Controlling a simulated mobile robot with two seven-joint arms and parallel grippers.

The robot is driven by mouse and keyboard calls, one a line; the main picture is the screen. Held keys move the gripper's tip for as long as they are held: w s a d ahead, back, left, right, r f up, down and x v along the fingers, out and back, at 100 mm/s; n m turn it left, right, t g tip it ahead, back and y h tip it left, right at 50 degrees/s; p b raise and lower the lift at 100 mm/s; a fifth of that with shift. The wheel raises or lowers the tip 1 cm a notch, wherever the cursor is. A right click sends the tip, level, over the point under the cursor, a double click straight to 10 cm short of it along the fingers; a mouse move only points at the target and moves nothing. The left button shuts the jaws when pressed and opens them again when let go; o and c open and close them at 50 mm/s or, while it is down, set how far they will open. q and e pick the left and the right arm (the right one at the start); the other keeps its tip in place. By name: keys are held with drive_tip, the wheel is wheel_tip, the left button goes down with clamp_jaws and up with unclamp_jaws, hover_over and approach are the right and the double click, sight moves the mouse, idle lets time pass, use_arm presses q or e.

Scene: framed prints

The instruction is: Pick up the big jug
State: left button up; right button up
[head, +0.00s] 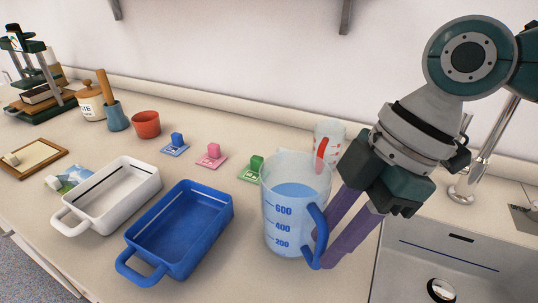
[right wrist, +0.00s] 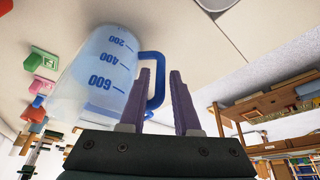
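The big jug (head: 290,215) is clear and bluish, with blue measuring marks and a blue handle (head: 316,222). It stands upright on the counter and holds a light blue liquid. In the right wrist view the jug (right wrist: 98,75) is on the left, with its handle (right wrist: 157,62) toward my fingers. My right gripper (head: 322,250) has purple fingers at the handle. In the right wrist view its fingers (right wrist: 162,75) are apart, with part of the handle showing between them. Whether they touch it is unclear. My left gripper is not in view.
A smaller jug with a red handle (head: 328,142) stands behind. A blue tray (head: 183,228) and a white tray (head: 112,190) lie left of the big jug. Small stamps on green (head: 253,168), pink (head: 211,155) and blue bases line the back. A sink (head: 450,255) is at right.

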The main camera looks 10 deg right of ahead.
drive_tip(key=shift+x, duration=1.5)
clamp_jaws()
drive_tip(key=shift+r, duration=0.1)
